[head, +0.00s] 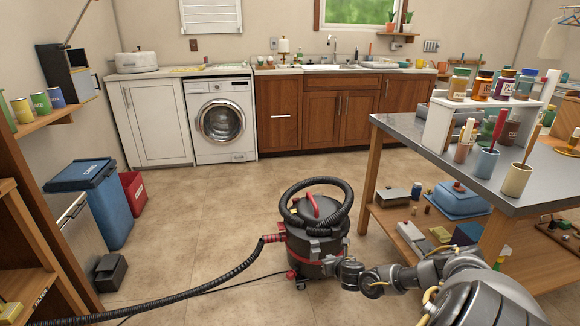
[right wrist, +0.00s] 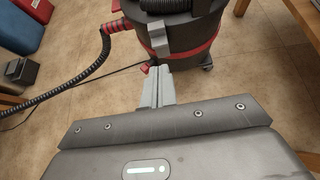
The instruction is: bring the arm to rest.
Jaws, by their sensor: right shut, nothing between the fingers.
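My right arm (head: 455,285) reaches in from the lower right of the head view, bent, with its grey links low over the floor. My right gripper (right wrist: 157,75) shows in the right wrist view with its two grey fingers together and nothing between them. It points toward the black and red vacuum cleaner (right wrist: 182,38), whose body lies just beyond the fingertips in that view; I cannot tell whether they touch. In the head view the arm's far end is beside the vacuum cleaner (head: 318,245), on its right. My left gripper is not in view.
The vacuum hose (head: 190,290) runs left across the floor. A workbench (head: 415,135) with jars and cups stands at right, its lower shelf (head: 395,235) loaded. A blue bin (head: 110,210) and red box (head: 133,190) are at left. The floor toward the washing machine (head: 220,122) is clear.

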